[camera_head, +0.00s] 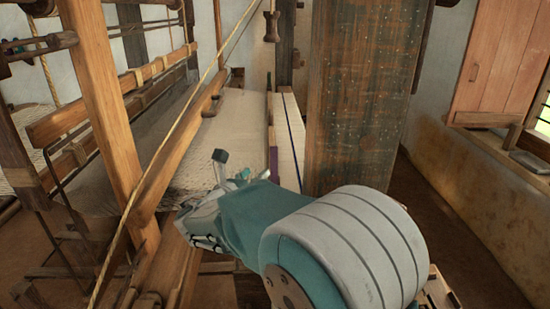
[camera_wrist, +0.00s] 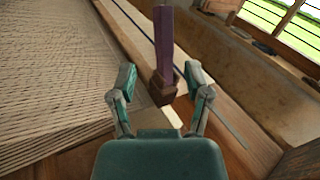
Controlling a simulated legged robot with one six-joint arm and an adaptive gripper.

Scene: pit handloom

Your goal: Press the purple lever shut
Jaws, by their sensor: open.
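The purple lever (camera_wrist: 164,40) stands up from a brown wooden base (camera_wrist: 161,88) in the wrist view. My gripper (camera_wrist: 163,80) is open, with one finger to each side of the lever's lower part and base in that view. I cannot tell whether either finger touches it. In the head view my gripper (camera_head: 234,164) is beside the woven cloth. A narrow purple strip (camera_head: 273,160) shows just beyond it, probably the lever, mostly hidden.
The woven cloth (camera_head: 238,125) stretches over the loom, left of the lever. Wooden loom posts (camera_head: 100,100) and ropes stand at left. A broad weathered wooden post (camera_head: 362,90) rises close to my arm. A wooden shutter (camera_head: 500,60) and open floor (camera_head: 440,230) are at right.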

